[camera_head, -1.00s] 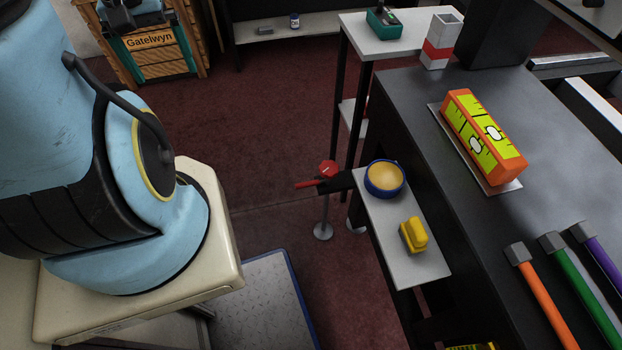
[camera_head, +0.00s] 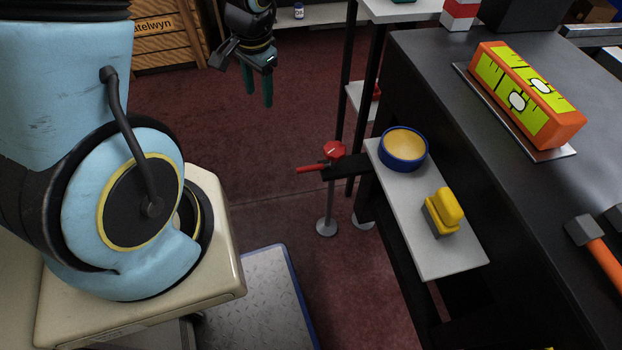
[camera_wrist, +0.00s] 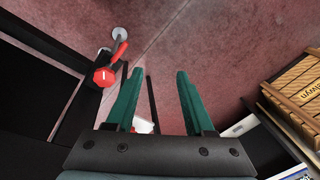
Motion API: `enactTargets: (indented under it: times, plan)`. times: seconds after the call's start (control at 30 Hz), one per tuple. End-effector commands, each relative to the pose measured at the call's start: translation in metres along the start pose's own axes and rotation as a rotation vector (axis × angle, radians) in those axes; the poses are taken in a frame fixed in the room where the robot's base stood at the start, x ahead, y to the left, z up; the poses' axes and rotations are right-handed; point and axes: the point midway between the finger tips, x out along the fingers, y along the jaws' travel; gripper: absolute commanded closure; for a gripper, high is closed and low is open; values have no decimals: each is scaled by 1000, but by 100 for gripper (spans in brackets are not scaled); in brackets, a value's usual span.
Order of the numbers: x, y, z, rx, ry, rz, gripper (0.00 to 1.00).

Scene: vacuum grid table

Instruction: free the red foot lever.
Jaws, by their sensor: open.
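The red foot lever (camera_head: 309,168) sticks out to the left from a black bracket at the side of the dark table. A red octagonal head (camera_head: 334,150) with a small white mark is on a thin post with a round foot, right by the lever. I cannot tell whether they touch. My gripper (camera_head: 259,95) hangs above the floor, farther back and left of the lever, open and empty. In the wrist view the lever (camera_wrist: 120,51) and the octagonal head (camera_wrist: 104,77) lie left of my open green fingers (camera_wrist: 157,90).
The dark table (camera_head: 430,75) stands at right. A light side shelf (camera_head: 445,258) holds a blue-rimmed round bowl (camera_head: 403,149) and a yellow-handled block (camera_head: 444,210). A wooden crate (camera_head: 170,45) stands at the back left. The red carpet (camera_head: 180,105) between has free room.

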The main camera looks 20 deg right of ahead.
Motion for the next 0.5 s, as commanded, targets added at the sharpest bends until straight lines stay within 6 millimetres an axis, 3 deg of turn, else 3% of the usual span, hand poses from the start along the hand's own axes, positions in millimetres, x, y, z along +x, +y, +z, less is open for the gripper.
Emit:
enactTargets:
  times: [0.03, 0.2, 0.33, 0.5]
  plan:
    - [44, 26, -11, 123, 1, 0, 47]
    - [110, 84, -38, 442, 24, -3, 47]
    - [137, 112, -47, 588, 36, -3, 47]
    - [149, 124, -50, 650, 41, -1, 47]
